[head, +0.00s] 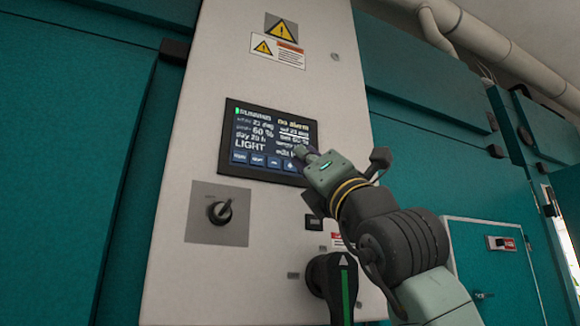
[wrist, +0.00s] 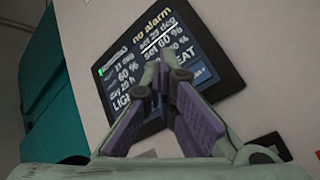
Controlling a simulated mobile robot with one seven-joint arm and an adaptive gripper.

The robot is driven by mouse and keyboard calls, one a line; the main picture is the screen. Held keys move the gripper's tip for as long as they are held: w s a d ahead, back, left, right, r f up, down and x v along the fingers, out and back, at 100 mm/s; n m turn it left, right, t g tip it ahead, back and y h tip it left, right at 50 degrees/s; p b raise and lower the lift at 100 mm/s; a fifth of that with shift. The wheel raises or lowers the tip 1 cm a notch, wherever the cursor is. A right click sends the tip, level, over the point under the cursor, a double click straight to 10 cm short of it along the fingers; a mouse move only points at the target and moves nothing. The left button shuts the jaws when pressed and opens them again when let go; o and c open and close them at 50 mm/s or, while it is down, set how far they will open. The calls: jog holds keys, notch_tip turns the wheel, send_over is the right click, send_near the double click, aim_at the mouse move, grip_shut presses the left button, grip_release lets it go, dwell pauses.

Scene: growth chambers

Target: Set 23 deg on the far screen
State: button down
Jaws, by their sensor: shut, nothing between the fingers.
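The screen (head: 266,142) is a dark-framed display on a pale upright panel. It shows "no alarm", a "set 23 deg" line, 60 %, "day 20 h", "LIGHT" and a row of blue buttons along the bottom. It also shows tilted in the wrist view (wrist: 124,82), with an underline below the set deg line. My gripper (head: 303,153) is shut and empty, with its tips at the screen's lower right edge. In the wrist view the fingertips (wrist: 163,72) overlap the screen's middle and hide part of it. I cannot tell whether they touch the glass.
Below the screen are a rotary switch (head: 220,212) on a grey plate and a small black switch (head: 314,222). A large black handle with a green stripe (head: 344,290) stands near my arm. Teal doors flank the panel. Warning signs (head: 280,40) are above.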

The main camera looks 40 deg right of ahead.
jog(key=shift+s, duration=0.1)
jog(key=s+b, duration=0.1)
jog(key=s, duration=0.1)
jog(key=s+a, duration=0.1)
jog(key=s, duration=0.1)
jog(key=shift+s+a+b, duration=0.1)
jog(key=shift+s+b, duration=0.25)
jog(key=shift+b, duration=0.05)
dwell(0.5)
